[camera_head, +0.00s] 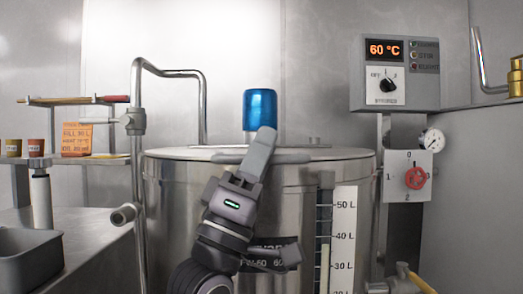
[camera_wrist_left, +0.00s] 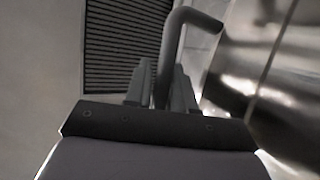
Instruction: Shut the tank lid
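The steel tank (camera_head: 185,205) stands in the middle of the head view. Its lid (camera_head: 190,153) lies flat across the top, seen almost edge-on; I cannot tell whether it is fully seated. A grey bar handle (camera_head: 290,156) is at the lid's front edge. My left gripper (camera_head: 262,143) reaches up in front of the tank to this handle. In the left wrist view the bent grey bar of the handle (camera_wrist_left: 168,55) passes between the fingers of my left gripper (camera_wrist_left: 162,80), which sit close on both sides, shut on it. My right gripper is not in view.
A blue cylinder (camera_head: 260,110) rises behind the lid. A bent pipe (camera_head: 138,180) runs up on the left, near a grey tray (camera_head: 28,255).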

